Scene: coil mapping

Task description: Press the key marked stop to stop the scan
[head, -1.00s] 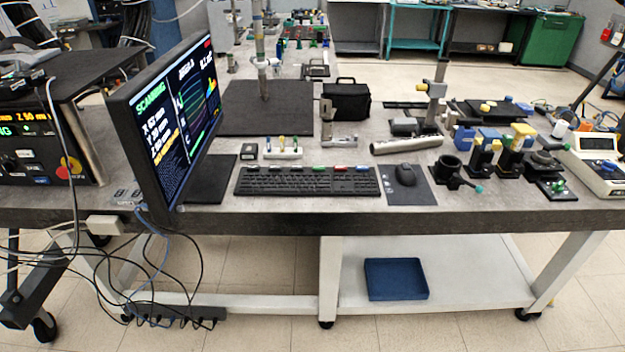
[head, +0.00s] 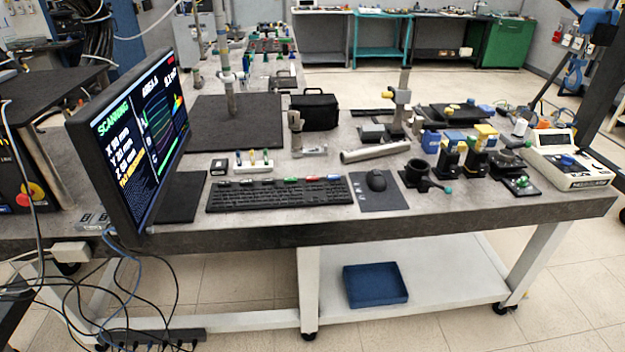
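A black keyboard (head: 278,194) lies near the front edge of the table, right of the monitor. The monitor (head: 130,138) stands at the table's left and shows "SCANNING" in green above several lines of readings. Neither of my grippers is in view.
Optical mounts (head: 452,152) and a white instrument (head: 565,168) stand further right. A black bag (head: 314,111) is behind. A blue tray (head: 375,286) lies on the lower shelf. Cables hang at left.

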